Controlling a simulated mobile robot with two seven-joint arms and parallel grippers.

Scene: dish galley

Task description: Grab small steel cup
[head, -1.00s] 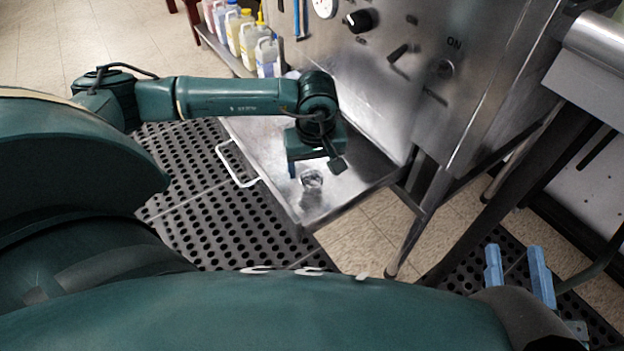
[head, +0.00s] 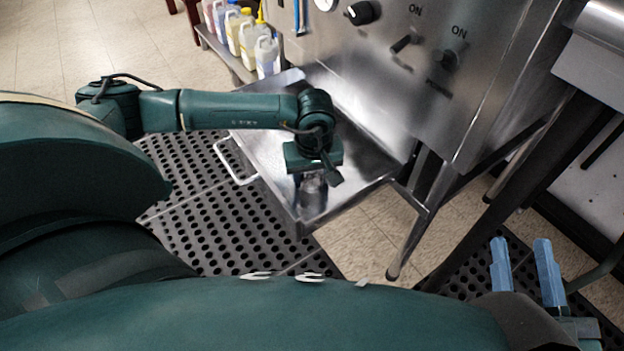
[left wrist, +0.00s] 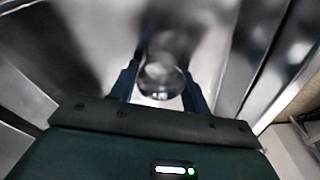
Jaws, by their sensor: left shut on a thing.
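The small steel cup (head: 313,193) is below my left gripper (head: 312,178) in the head view, over the steel tray (head: 362,180). In the left wrist view the cup (left wrist: 160,78) sits between the two fingers of my left gripper (left wrist: 160,90), which is shut on it. The wrist view is blurred, and I cannot tell whether the cup's base touches the tray. My right gripper (head: 526,272) is at the lower right of the head view, its two blue fingers apart and nothing between them.
The tray has a white handle (head: 232,164) at its left. A steel machine panel (head: 430,85) with knobs rises behind it. Several bottles (head: 266,55) stand on a low shelf at the back. A perforated black mat (head: 200,205) covers the floor at left.

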